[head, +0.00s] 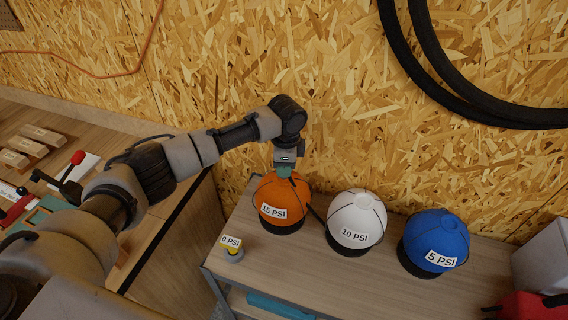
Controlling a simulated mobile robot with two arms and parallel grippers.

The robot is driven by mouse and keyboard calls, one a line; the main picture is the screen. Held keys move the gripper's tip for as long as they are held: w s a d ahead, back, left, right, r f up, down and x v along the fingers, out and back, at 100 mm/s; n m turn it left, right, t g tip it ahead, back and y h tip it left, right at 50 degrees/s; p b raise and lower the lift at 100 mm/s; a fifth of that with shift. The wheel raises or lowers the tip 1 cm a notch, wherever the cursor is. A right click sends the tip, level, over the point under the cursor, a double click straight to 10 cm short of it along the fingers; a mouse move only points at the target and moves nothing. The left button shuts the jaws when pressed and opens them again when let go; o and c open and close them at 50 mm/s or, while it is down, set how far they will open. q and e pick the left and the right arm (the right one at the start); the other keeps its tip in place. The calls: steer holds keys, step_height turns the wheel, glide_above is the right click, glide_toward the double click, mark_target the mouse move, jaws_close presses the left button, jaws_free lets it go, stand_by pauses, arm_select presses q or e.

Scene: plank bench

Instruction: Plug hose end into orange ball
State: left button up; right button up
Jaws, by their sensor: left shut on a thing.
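An orange ball (283,196) with a "15 PSI" label stands at the left of the plank bench (310,266), in a dark base. My left gripper (286,166) points down right above the ball's top. It is shut on a small teal piece, which I take for the hose end (285,172). The piece is at the ball's top; I cannot tell whether it is inserted or only touching. A thin dark line, perhaps the hose, runs down the ball's right side. My right gripper does not show.
A white ball (356,216) marked "10 PSI" and a blue ball (437,238) marked "5 PSI" stand to the right. A small gauge (232,250) labelled "0 PSI" sits at the bench's left edge. A chipboard wall (360,90) rises close behind. A red can (530,306) is at lower right.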

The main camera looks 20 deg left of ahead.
arm_select(q)
steer(key=shift+f+b, duration=0.35)
steer(key=shift+f, duration=1.1)
steer(key=o, duration=1)
steer(key=shift+r, duration=0.1)
step_height(320, 180, up, 10)
steer(key=b, duration=0.3)
steer(key=shift+d, duration=0.15)
steer(key=shift+r, duration=0.35)
